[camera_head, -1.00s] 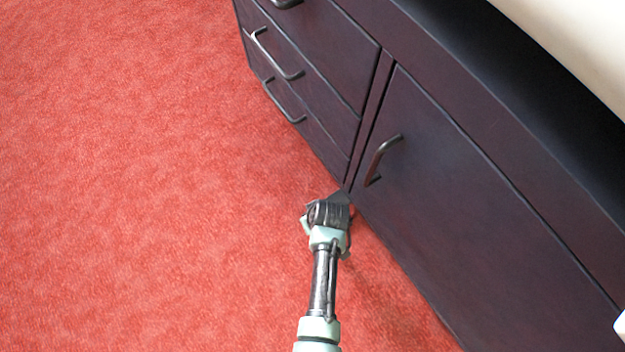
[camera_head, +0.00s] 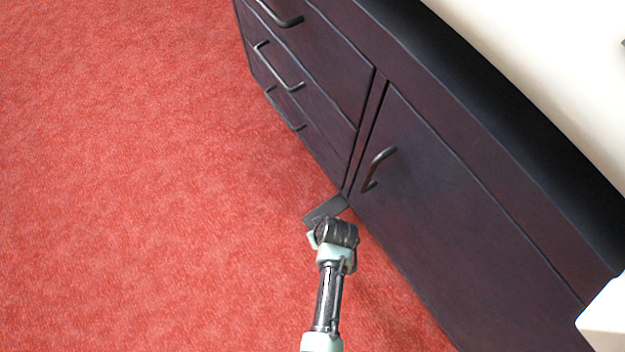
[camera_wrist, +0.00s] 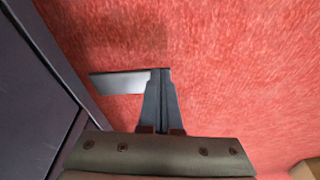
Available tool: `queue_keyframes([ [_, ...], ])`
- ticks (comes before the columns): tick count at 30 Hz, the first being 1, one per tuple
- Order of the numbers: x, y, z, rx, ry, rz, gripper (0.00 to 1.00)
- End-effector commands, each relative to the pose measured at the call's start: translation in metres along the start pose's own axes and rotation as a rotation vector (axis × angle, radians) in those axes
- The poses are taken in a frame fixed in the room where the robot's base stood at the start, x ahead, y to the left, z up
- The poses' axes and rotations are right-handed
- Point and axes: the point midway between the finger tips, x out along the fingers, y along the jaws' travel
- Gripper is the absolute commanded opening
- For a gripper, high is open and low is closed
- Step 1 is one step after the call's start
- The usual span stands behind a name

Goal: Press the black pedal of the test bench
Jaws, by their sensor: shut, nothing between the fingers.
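The black pedal (camera_head: 324,210) is a flat dark plate low at the foot of the dark bench (camera_head: 450,210), above the carpet. In the wrist view the pedal (camera_wrist: 118,84) shows as a grey, shiny strip with a dark edge. My gripper (camera_wrist: 161,74) is shut and empty. Its fingertips overlap the right end of the pedal in that view; I cannot tell whether they touch it. In the head view my wrist hides the fingers and part of the pedal's near side.
The bench front has drawers with bar handles (camera_head: 280,68) on the left and a door with a handle (camera_head: 377,168) to the right. Open red carpet (camera_head: 130,180) lies to the left. A white object (camera_head: 605,318) shows at the lower right edge.

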Motion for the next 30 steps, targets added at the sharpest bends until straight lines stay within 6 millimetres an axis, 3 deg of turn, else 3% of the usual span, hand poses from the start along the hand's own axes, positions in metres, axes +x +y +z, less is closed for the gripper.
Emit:
queue_keyframes([
  [12, -0.080, 0.000, -0.001, 0.001, -0.001, 0.000, 0.00],
  [18, -0.109, 0.000, -0.001, 0.001, -0.001, 0.000, 0.00],
  [24, -0.122, 0.000, 0.000, 0.000, 0.001, 0.000, 0.00],
  [30, -0.122, 0.000, 0.000, 0.000, 0.000, 0.000, 0.00],
])
